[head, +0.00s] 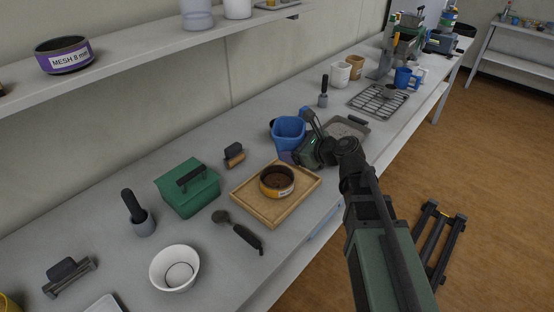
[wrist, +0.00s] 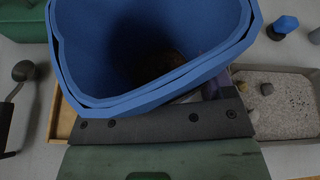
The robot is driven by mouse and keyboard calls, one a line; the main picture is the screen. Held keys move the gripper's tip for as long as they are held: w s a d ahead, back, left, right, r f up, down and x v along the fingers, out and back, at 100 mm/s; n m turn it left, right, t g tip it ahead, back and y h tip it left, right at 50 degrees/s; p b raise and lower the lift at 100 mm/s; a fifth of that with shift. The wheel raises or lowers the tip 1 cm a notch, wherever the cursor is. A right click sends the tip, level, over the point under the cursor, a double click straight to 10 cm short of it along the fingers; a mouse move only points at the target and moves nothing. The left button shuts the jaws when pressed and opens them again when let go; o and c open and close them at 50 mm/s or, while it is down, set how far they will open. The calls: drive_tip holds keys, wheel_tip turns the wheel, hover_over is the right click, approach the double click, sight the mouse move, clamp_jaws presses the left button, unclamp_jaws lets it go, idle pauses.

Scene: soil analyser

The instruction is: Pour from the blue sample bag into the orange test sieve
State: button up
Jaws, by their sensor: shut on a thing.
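The blue sample bag (head: 289,132) is at my gripper (head: 297,150), to the right of and behind the orange test sieve in the head view. In the wrist view the bag (wrist: 110,90) has its open mouth toward the camera; its inside is dark, with a little brown deep down. My gripper (wrist: 160,122) is shut on the bag's near side. The bag looks roughly upright. The orange test sieve (head: 277,190) sits on a wooden tray (head: 246,205), with a dark brown inside. In the wrist view the bag hides the sieve; a tray edge (wrist: 62,122) shows.
A green case (head: 188,190), a black-handled tool (head: 240,232) and a white bowl (head: 174,268) stand left of the wooden tray. A grey tray of gravel (head: 347,130) is just right of my gripper. A shelf (head: 150,56) overhangs the bench's back.

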drive_tip(key=shift+f+b, duration=0.3)
drive_tip(key=shift+b, duration=0.15)
wheel_tip(320, 180, up, 3)
drive_tip(key=p, duration=0.3)
drive_tip(key=shift+r, duration=0.15)
